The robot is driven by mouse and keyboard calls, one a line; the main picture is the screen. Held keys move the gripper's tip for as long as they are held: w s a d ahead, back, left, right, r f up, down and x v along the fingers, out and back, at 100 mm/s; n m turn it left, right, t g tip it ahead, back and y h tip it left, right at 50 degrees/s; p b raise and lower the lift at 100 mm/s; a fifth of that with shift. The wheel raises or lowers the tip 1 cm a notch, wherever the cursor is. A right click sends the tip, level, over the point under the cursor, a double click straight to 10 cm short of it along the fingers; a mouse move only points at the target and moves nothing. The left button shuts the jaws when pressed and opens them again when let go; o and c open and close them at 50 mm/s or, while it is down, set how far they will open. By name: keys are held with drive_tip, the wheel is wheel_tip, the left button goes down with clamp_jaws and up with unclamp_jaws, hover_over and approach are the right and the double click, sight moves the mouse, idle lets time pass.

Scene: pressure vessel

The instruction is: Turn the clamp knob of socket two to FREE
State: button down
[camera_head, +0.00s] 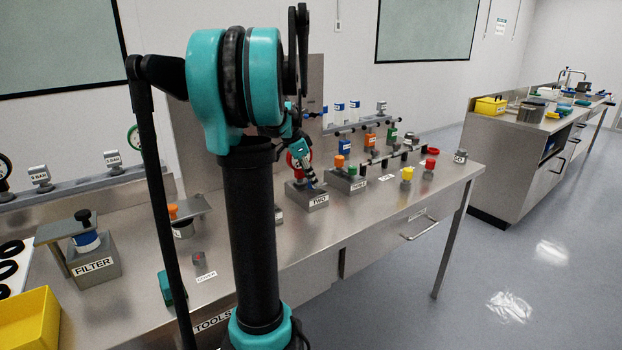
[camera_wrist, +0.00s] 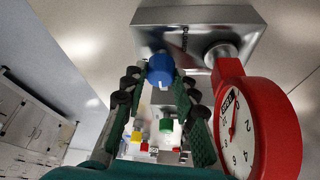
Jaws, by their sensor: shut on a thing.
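My gripper (camera_wrist: 159,82) is shut on this knob, with a dark padded finger on each side. In the head view my gripper (camera_head: 307,178) reaches down at the block and hides most of the knob. A red gauge with a white dial (camera_wrist: 238,130) stands right beside the fingers. I cannot read the knob's setting.
A yellow-topped part (camera_head: 407,174) and other small parts stand farther right. The FILTER block (camera_head: 93,259) and a yellow bin (camera_head: 30,318) are at left.

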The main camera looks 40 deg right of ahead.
drive_tip(key=c, duration=1.2)
unclamp_jaws()
drive_tip(key=v, duration=1.2)
